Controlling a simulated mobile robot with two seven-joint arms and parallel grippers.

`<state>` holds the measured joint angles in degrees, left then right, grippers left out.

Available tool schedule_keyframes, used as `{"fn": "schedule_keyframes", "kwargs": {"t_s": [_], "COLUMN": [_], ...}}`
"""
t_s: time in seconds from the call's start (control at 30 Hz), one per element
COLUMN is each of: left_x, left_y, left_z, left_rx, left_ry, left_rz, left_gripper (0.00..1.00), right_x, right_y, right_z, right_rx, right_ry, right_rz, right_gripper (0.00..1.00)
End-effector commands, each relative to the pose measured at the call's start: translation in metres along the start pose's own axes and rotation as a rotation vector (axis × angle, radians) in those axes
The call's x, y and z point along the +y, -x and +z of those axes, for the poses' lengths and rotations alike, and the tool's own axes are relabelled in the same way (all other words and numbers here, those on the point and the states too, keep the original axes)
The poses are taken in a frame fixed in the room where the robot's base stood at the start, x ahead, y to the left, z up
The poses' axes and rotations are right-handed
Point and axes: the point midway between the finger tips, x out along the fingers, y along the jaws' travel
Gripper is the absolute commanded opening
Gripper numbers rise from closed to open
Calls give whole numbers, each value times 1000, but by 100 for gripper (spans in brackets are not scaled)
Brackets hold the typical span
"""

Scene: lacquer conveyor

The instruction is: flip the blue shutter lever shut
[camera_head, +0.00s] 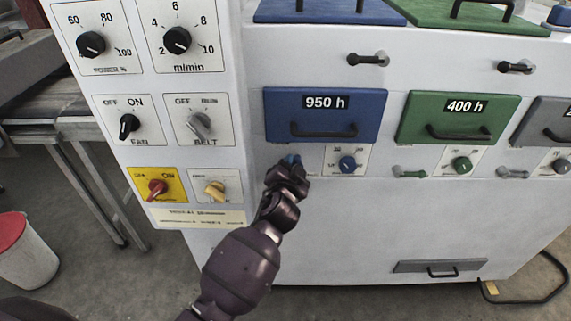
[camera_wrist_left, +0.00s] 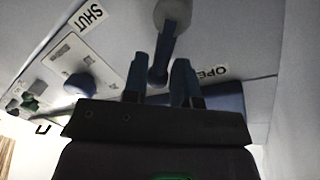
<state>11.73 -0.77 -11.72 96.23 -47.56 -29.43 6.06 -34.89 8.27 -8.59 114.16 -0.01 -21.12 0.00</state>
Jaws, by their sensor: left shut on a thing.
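The blue shutter lever (camera_head: 290,159) is on the machine's white front, below the blue 950 h panel (camera_head: 325,116). In the head view my left gripper (camera_head: 288,166) covers most of it. In the left wrist view the lever (camera_wrist_left: 164,50) hangs from a round grey pivot, its end between the two fingers of my left gripper (camera_wrist_left: 159,82). The gripper is shut on the lever. A SHUT label (camera_wrist_left: 91,14) is to the upper left and an OPEN label (camera_wrist_left: 210,71) to the right of the lever. My right gripper is not in view.
A blue knob (camera_head: 347,163) is just right of the lever. Farther right are a green lever (camera_head: 409,173) and green knob (camera_head: 461,165) under the 400 h panel (camera_head: 459,118). A control panel with a red switch (camera_head: 157,188) stands to the left.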

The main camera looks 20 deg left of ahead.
Motion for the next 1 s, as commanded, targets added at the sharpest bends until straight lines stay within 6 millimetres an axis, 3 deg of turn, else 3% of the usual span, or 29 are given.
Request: {"fn": "schedule_keyframes", "kwargs": {"t_s": [0.6,1.0], "left_x": [27,37], "left_y": [-5,-6], "left_z": [5,13], "left_rx": [-110,-155], "left_ry": [-560,-786], "left_rz": [21,29], "left_gripper": [0,0], "right_x": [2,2], "right_y": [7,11], "right_z": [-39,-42], "right_rx": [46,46], "right_ry": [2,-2], "right_rz": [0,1], "right_gripper": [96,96]}}
